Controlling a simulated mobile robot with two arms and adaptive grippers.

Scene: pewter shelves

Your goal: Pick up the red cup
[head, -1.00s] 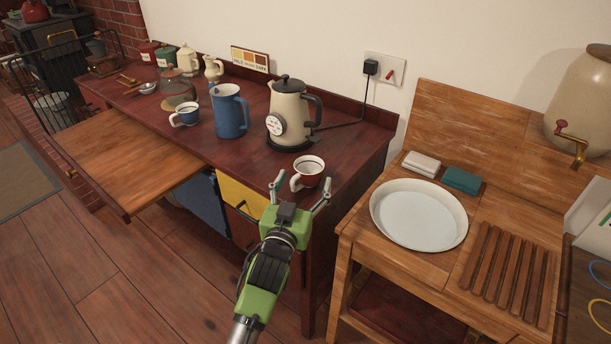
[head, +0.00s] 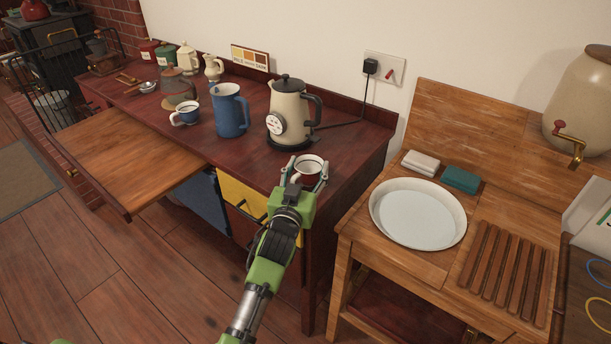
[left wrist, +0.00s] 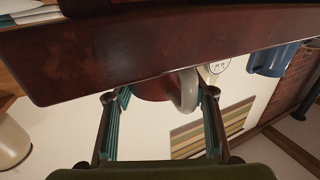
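The red cup (head: 307,177), dark red with a pale rim and handle, stands upright near the right front corner of the dark red-brown counter (head: 352,148). My left gripper (head: 307,168) reaches in from the front, its fingers spread on the left and right of the cup. In the left wrist view the cup (left wrist: 150,88) and its pale handle show beyond and between the open fingers (left wrist: 162,112); part of the cup is hidden under the counter edge in that view. I cannot tell whether a finger touches it. My right gripper is not in view.
A cream kettle (head: 287,110), a blue jug (head: 229,112) and a blue cup (head: 185,114) stand behind and left. A wooden stand to the right holds a white basin (head: 418,240). A wooden pull-out board (head: 125,160) projects at left.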

